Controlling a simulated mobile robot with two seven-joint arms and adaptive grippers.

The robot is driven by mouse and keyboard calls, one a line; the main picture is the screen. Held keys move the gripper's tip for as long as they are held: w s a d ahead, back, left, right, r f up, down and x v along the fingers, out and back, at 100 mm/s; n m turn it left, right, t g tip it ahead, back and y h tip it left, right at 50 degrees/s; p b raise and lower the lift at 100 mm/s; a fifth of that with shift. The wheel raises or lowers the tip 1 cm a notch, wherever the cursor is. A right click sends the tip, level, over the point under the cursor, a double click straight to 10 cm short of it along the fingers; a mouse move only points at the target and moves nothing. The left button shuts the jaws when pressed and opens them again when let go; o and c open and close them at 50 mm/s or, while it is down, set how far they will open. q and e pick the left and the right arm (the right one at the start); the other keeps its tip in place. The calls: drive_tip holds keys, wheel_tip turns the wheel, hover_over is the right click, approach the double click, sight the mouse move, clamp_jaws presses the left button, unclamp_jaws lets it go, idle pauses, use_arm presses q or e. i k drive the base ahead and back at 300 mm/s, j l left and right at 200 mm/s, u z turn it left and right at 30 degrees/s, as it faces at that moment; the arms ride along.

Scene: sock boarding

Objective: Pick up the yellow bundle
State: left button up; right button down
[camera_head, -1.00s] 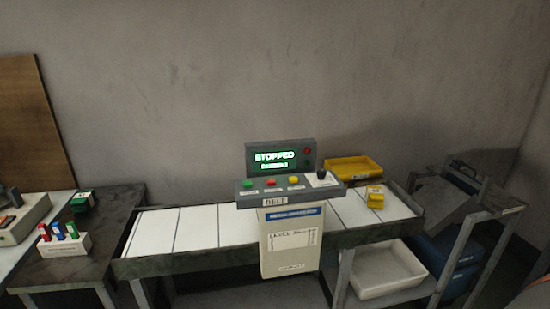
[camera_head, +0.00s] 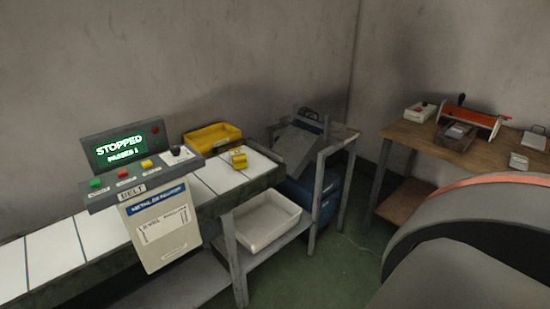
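The yellow bundle (camera_head: 238,158) is a small yellow block with a pale band. It lies on the right end of the white-slatted conveyor belt (camera_head: 97,232), just right of the control box and in front of the yellow tray (camera_head: 213,137). Neither of my grippers shows in the head view, and nothing is seen touching the bundle.
The control box (camera_head: 122,145) reads STOPPED and stands over the belt. A white bin (camera_head: 266,222) sits on a low shelf below the belt's end. A grey metal stand (camera_head: 322,150) and a blue bin (camera_head: 327,190) are beyond. A wooden table (camera_head: 400,134) with tools stands right. Green floor lies between.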

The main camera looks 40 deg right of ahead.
sight(238, 157)
drive_tip(key=z, duration=1.1)
drive_tip(key=i+l+u, duration=0.2)
drive_tip(key=u, duration=0.2)
drive_tip(key=i+l+u, duration=0.15)
drive_tip(key=l+u, duration=0.3)
drive_tip(key=i+l+u, duration=0.1)
drive_tip(key=l, duration=0.2)
drive_tip(key=i+l, duration=0.1)
drive_tip(key=l, duration=0.2)
drive_tip(key=i+l+u, duration=0.15)
drive_tip(key=l, duration=0.2)
drive_tip(key=i+l, duration=0.1)
drive_tip(key=l, duration=0.55)
drive_tip(key=i+l+u, duration=0.1)
drive_tip(key=l, duration=0.55)
drive_tip(key=i+l, duration=0.15)
drive_tip(key=l, duration=0.5)
drive_tip(key=u, duration=0.05)
